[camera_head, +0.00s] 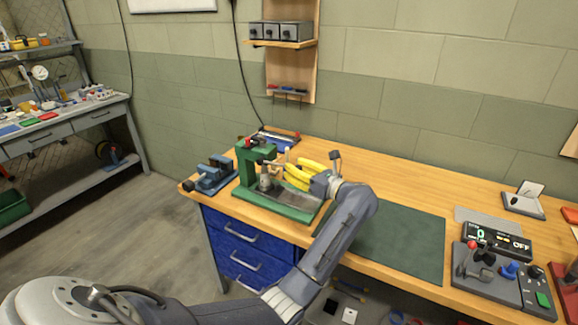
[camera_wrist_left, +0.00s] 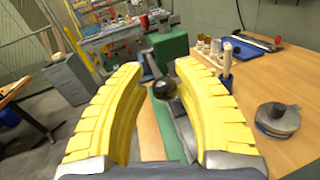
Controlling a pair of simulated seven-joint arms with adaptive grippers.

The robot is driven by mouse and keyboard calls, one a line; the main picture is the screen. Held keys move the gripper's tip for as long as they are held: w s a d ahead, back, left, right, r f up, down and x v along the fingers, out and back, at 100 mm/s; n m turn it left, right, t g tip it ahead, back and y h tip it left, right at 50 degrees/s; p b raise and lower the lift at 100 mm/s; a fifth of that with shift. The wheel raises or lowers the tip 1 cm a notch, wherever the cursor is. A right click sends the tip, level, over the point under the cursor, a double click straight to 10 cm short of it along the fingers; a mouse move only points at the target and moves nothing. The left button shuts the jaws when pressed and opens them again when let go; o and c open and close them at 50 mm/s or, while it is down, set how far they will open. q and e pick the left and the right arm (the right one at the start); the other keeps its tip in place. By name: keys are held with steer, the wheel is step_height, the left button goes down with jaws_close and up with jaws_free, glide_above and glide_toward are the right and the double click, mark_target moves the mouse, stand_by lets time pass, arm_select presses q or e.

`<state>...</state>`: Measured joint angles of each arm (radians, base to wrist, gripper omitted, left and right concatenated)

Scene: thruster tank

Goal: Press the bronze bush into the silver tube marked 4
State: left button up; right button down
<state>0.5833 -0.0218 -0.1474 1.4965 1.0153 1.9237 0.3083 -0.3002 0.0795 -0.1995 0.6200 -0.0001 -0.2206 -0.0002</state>
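My left gripper (camera_head: 297,173) has thick yellow fingers and is at the right side of the green press (camera_head: 245,165). In the left wrist view my left gripper (camera_wrist_left: 158,72) is open. The black ball knob (camera_wrist_left: 164,88) of a lever shows between its fingers, with a gap to the left finger; I cannot tell whether it touches the right one. Several small tan and silver cylinders (camera_wrist_left: 208,46) stand on the bench beyond the right finger. I cannot make out any mark 4, nor tell which one is the bronze bush. My right gripper is not in view.
A blue vise (camera_head: 212,173) stands left of the press. A dark green mat (camera_head: 405,240) lies bare to the right. A control box (camera_head: 500,275) and a display (camera_head: 497,240) reading OFF are at far right. A round grey object (camera_wrist_left: 278,117) sits on the bench.

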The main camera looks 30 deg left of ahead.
arm_select(q)
steer(key=shift+w+a, duration=0.2)
steer(key=shift+a, duration=1.1)
steer(key=shift+c, duration=0.6)
jaws_close()
steer(key=c, duration=0.5)
jaws_free()
steer(key=o, duration=0.6)
steer(key=shift+s+d, duration=0.3)
steer(key=shift+d, duration=1.7)
steer(key=shift+s+d, duration=0.35)
steer(key=shift+d, duration=1.6)
steer(key=shift+s+d, duration=0.3)
steer(key=shift+d, duration=1.7)
steer(key=shift+o, duration=0.4)
